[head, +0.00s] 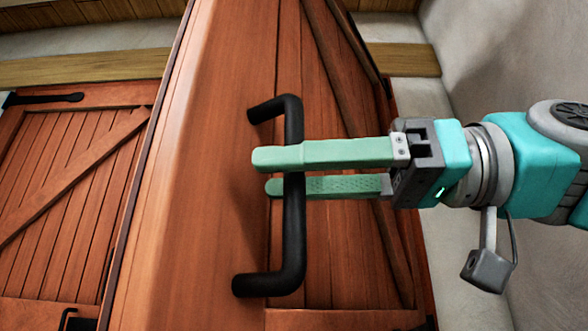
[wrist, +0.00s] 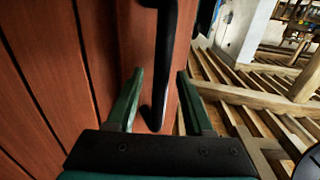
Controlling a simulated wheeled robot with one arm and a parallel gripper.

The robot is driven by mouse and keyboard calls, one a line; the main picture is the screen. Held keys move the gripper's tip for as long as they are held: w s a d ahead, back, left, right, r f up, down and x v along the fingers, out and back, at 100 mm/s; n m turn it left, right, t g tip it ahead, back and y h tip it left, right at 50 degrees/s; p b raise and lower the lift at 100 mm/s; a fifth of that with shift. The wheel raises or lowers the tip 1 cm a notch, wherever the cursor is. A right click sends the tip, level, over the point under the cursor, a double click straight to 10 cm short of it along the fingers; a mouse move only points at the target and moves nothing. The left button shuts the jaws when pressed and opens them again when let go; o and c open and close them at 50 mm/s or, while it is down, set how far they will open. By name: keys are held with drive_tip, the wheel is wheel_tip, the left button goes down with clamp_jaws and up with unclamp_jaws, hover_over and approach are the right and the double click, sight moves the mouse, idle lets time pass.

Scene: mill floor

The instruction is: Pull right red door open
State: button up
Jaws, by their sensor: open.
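The right red door (head: 235,190) stands close in front of me, swung at an angle out of line with the left door. Its black bar handle (head: 294,230) runs upright on the door face. My gripper (head: 262,172) reaches in from the right at the handle's middle. Its two green fingers are open, one on each side of the bar, with the tips past it. In the wrist view the handle (wrist: 160,70) passes between the open fingers (wrist: 158,85), and the door (wrist: 40,80) fills the left. I cannot tell whether a finger touches the bar.
The left red door (head: 65,190) with a diagonal brace and black hinge strap is at the left. A pale wall (head: 500,50) stands at the right behind my arm. In the wrist view, wooden slats and beams (wrist: 250,100) lie beyond the door's edge.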

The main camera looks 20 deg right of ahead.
drive_tip(key=v, duration=0.7)
drive_tip(key=shift+d, duration=0.25)
idle(0.3)
